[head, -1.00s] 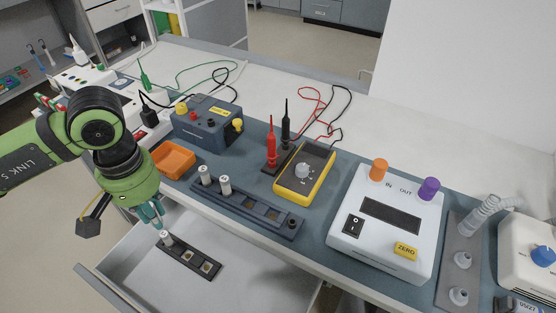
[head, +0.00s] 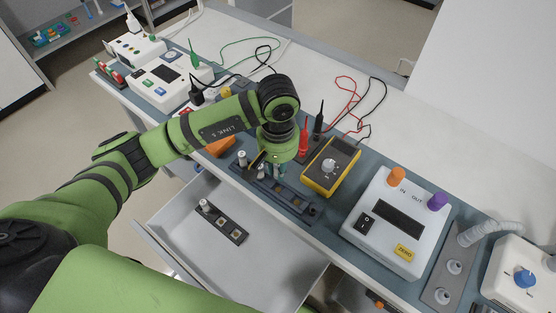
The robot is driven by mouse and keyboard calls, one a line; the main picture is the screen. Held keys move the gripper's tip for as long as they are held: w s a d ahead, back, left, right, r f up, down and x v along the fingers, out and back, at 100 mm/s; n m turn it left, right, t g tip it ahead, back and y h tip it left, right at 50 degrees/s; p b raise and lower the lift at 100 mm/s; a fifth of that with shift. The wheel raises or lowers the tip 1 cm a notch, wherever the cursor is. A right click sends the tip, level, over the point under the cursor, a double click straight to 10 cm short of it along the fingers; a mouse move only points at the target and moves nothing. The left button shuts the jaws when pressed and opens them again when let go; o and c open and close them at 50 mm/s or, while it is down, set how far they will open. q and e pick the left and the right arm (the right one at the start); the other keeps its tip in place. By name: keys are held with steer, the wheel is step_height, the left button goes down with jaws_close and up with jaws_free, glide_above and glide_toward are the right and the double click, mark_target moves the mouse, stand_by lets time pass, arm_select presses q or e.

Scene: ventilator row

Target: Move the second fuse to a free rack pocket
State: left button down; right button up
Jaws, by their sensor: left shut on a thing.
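The dark fuse rack (head: 298,202) lies on the blue-grey mat on the bench. One pale fuse (head: 242,159) stands upright at its left end. My left gripper (head: 271,172) is low over the rack, just right of that fuse, and is shut on the second fuse, which the fingers and wrist mostly hide. I cannot tell whether the held fuse is still seated. In the open drawer a smaller dark rack (head: 225,225) has a fuse (head: 205,205) standing in its left pocket; its other pockets look empty. My right gripper is not in view.
The yellow multimeter (head: 330,166) and red probe (head: 304,137) are close to the right of my wrist. An orange tray (head: 220,146) is partly behind my arm. A white device (head: 398,222) stands farther right. The open drawer (head: 270,258) has bare floor around its rack.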

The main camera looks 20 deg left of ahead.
arm_select(q)
steer(key=b, duration=0.2)
glide_above(278, 190)
steer(key=shift+w+f, duration=0.1)
steer(key=shift+f, duration=2.55)
steer(key=shift+f+b, duration=0.85)
steer(key=shift+b, duration=0.15)
steer(key=c, duration=1.1)
jaws_free()
step_height(278, 190, up, 12)
steer(key=shift+r, duration=0.1)
